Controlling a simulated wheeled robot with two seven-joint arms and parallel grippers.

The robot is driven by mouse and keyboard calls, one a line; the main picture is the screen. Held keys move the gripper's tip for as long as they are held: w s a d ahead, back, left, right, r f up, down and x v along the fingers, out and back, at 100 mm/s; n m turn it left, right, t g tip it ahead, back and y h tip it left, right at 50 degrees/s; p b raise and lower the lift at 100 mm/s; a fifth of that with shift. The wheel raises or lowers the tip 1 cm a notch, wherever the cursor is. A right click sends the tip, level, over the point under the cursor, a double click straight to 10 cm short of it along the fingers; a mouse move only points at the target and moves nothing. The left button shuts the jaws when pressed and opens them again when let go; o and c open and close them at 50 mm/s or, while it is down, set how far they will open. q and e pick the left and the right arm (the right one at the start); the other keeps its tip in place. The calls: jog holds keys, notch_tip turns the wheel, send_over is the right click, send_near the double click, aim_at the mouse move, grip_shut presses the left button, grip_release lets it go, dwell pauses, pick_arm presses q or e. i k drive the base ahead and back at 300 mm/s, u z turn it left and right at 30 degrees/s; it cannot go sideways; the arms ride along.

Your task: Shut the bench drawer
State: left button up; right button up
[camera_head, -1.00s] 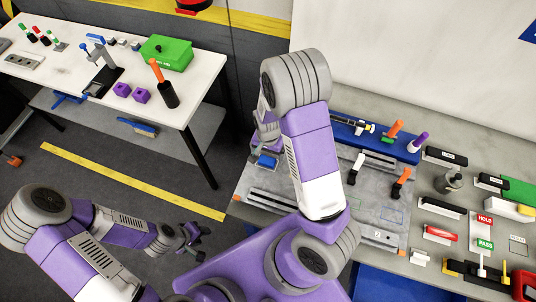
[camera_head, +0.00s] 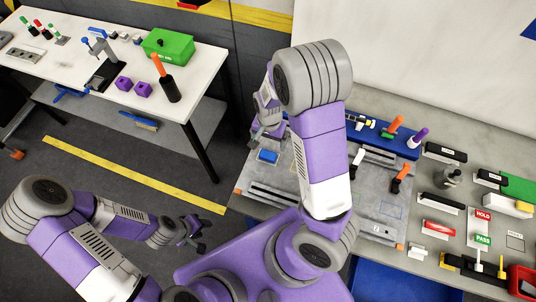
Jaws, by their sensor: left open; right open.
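The bench (camera_head: 236,205) is on the right, with its grey top under my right arm. A blue surface (camera_head: 385,283) shows below its front edge at the bottom of the view. I cannot tell whether this is the drawer or how far out it is, as my body and arm hide much of the bench front. My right gripper (camera_head: 258,136) is open and empty above the bench's left back part, partly hidden behind my arm. My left gripper (camera_head: 194,234) is open and empty over the floor, left of the bench.
A white table (camera_head: 60,75) with a green box (camera_head: 168,46) stands at the back left. The bench top carries a fixture plate (camera_head: 385,232), a blue tool rack (camera_head: 395,143) and several labelled blocks. The floor between is clear, with a yellow line (camera_head: 130,178).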

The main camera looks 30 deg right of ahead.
aim_at(367, 280)
jog(key=k, duration=1)
